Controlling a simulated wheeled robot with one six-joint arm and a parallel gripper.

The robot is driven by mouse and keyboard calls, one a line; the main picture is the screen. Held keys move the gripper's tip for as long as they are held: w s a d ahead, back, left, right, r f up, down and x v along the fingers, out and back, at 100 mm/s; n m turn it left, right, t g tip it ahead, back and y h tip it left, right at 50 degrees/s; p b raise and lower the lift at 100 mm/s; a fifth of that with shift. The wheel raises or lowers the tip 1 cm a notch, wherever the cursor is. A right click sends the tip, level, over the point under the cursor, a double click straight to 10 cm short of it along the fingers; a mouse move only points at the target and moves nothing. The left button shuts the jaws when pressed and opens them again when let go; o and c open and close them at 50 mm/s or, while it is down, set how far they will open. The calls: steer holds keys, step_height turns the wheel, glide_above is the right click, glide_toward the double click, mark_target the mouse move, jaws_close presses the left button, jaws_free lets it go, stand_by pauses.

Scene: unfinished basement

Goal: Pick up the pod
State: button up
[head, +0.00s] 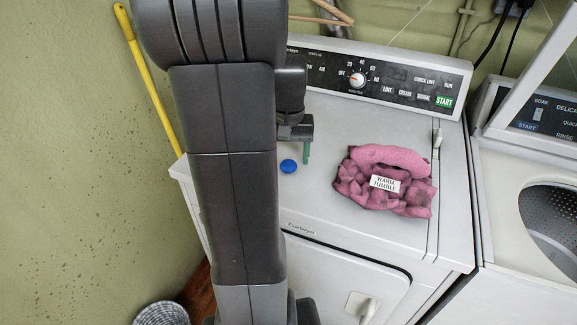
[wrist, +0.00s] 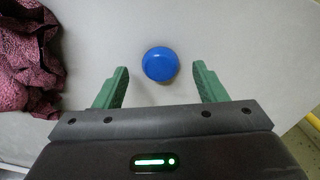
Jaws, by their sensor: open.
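The pod is a small round blue thing (head: 289,166) lying on the white top of the dryer (head: 330,205), just right of my arm in the head view. In the wrist view the pod (wrist: 160,64) lies just beyond and between the tips of the two green fingers. My gripper (wrist: 160,76) is open and empty, with a clear gap on each side of the pod. In the head view only one green finger of my gripper (head: 307,152) shows, beside the pod; the rest is hidden behind my arm.
A crumpled pink cloth (head: 385,155) with a "WARM TUMBLE" label (head: 385,184) lies right of the pod. The control panel (head: 410,86) rises behind. A washer (head: 520,290) with an open lid stands at right, a yellow pole (head: 150,85) at left. The dryer top around the pod is clear.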

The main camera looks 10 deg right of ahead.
steer(key=shift+f, duration=0.95)
steer(key=shift+c, duration=0.3)
steer(key=c, duration=0.9)
steer(key=shift+c, duration=0.2)
